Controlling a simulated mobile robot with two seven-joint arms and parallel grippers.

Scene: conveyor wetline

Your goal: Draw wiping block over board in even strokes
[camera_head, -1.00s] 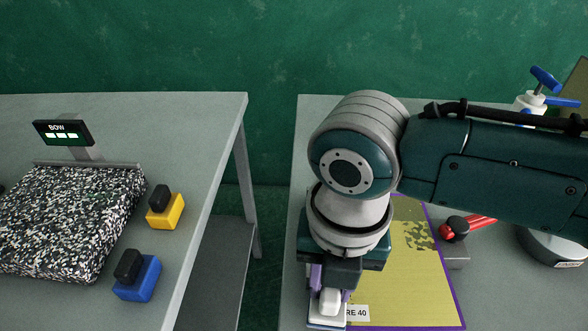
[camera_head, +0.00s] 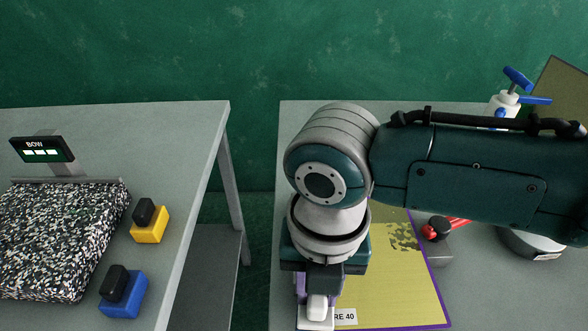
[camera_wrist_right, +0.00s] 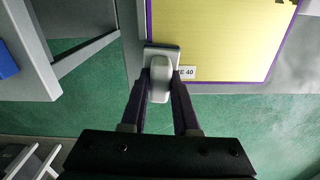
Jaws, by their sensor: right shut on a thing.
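The board (camera_head: 405,290) is yellow with a purple edge and lies on the right-hand table. A dark speckled patch (camera_head: 403,237) shows on its upper part, and a white label (camera_head: 345,317) is at its near left corner. My right gripper (camera_head: 318,295) points down and is shut on the white wiping block (camera_head: 316,312) at that corner, beside the label. In the right wrist view the block (camera_wrist_right: 161,66) sits between the two fingers, over the board's left edge. My arm hides the left part of the board in the head view. My left gripper is not in view.
A red-handled tool (camera_head: 438,228) lies by a grey block (camera_head: 436,254) right of the board. A white bottle with a blue tap (camera_head: 504,103) stands behind. The left table holds a speckled slab (camera_head: 60,240), a display (camera_head: 42,149), and yellow (camera_head: 151,226) and blue (camera_head: 124,299) blocks. A gap separates the tables.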

